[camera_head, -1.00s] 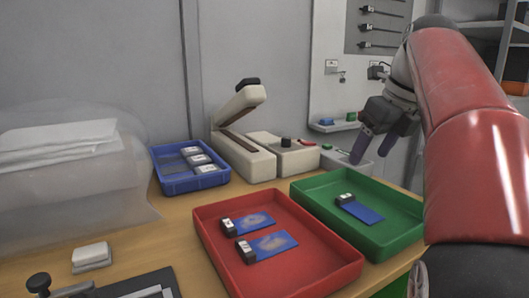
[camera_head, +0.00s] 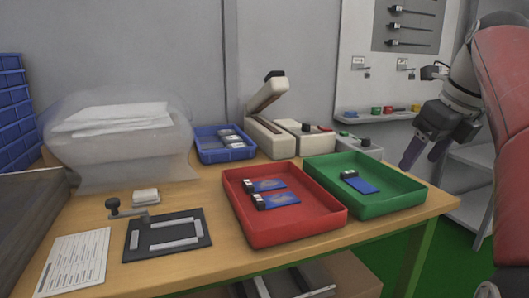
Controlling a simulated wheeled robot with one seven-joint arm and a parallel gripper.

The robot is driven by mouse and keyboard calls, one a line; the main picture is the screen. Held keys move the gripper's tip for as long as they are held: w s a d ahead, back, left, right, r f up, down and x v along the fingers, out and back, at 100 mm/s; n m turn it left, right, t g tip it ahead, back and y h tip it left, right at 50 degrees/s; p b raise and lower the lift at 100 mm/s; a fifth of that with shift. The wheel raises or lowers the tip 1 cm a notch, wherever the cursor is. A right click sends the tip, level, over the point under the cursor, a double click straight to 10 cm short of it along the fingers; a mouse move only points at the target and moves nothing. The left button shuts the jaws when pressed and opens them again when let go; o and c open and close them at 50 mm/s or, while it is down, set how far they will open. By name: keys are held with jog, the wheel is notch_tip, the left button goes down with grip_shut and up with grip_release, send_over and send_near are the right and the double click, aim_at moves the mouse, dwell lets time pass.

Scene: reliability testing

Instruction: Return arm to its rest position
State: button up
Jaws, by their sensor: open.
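My gripper (camera_head: 424,157) hangs at the right, past the right end of the table (camera_head: 180,185). Its dark fingers point down and left, apart from everything, and no object shows between them. My red arm comes in from the right edge. The green tray (camera_head: 392,205) lies left of and below the gripper in the picture and holds a blue piece with a black and white block (camera_head: 350,175). The red tray (camera_head: 300,232) to its left holds two similar pieces (camera_head: 268,185).
A blue bin (camera_head: 228,157) with white blocks and a cream sealer-like device (camera_head: 268,135) stand at the back. A clear bag (camera_head: 120,155), a dark fixture (camera_head: 168,236) and a paper sheet (camera_head: 75,262) are at the left. A pegboard (camera_head: 405,25) hangs behind the gripper.

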jog(key=s+a+f+n, duration=0.4)
jog(key=f+n, duration=0.4)
jog(key=n, duration=0.2)
jog(key=s+a+f+n+h, duration=0.1)
jog(key=s+a+f+n, duration=0.4)
jog(key=s+f+n, duration=0.2)
jog(key=s+a+f+n+t, duration=0.1)
jog(key=s+a+f+n, duration=0.3)
jog(key=f+n, duration=0.6)
jog(key=s+n, duration=0.2)
jog(key=n, duration=0.2)
jog(key=shift+a+f, duration=0.25)
jog(key=shift+f, duration=0.15)
